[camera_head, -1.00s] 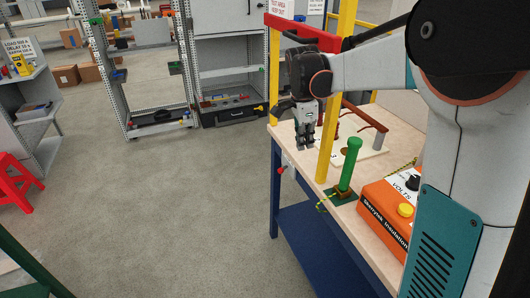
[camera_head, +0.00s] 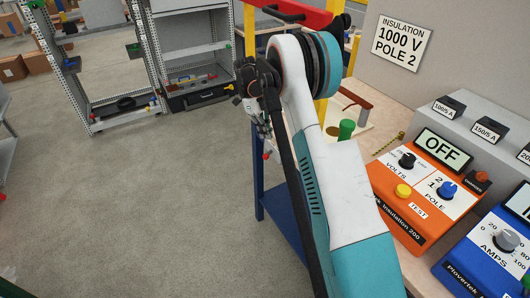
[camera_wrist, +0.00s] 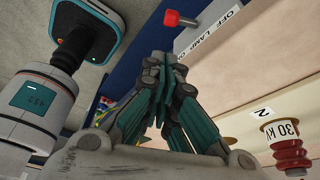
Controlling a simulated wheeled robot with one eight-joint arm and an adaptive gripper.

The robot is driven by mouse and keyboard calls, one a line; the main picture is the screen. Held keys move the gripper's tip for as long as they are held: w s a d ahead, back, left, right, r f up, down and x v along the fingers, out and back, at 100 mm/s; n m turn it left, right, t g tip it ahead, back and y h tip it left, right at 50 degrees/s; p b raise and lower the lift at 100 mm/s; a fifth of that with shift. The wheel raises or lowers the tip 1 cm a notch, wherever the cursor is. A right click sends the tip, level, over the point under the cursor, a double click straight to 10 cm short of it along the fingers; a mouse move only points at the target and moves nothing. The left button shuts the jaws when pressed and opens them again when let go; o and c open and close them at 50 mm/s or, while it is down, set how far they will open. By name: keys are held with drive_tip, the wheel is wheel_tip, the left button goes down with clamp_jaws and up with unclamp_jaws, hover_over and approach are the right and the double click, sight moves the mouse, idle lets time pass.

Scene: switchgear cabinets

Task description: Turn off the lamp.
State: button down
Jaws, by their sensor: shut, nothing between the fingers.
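The lamp switch is a red-tipped toggle (camera_wrist: 172,18) sticking out from a pale box (camera_wrist: 205,22) lettered "OFF LAMP" in the wrist view. The box is at the bench's edge, and its lettering is partly cut off. The red tip also shows small in the head view (camera_head: 265,156), beside the bench. My gripper (camera_wrist: 165,62) is shut and empty. In the wrist view its fingertips lie just below the red tip, with a gap between them in the picture; the depth is unclear. In the head view my arm partly hides the gripper (camera_head: 264,130). I see no lamp itself.
A green post (camera_head: 346,129) stands behind my arm. The floor left of the bench is clear.

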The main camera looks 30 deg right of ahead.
sight(268, 155)
drive_tip(key=shift+w+f, duration=0.25)
drive_tip(key=shift+f, duration=0.1)
drive_tip(key=shift+f, duration=0.1)
drive_tip(key=b+x, duration=0.3)
drive_tip(key=x, duration=0.6)
drive_tip(key=shift+s+d+f, duration=0.15)
drive_tip(key=shift+s+f, duration=0.15)
drive_tip(key=shift+f, duration=0.05)
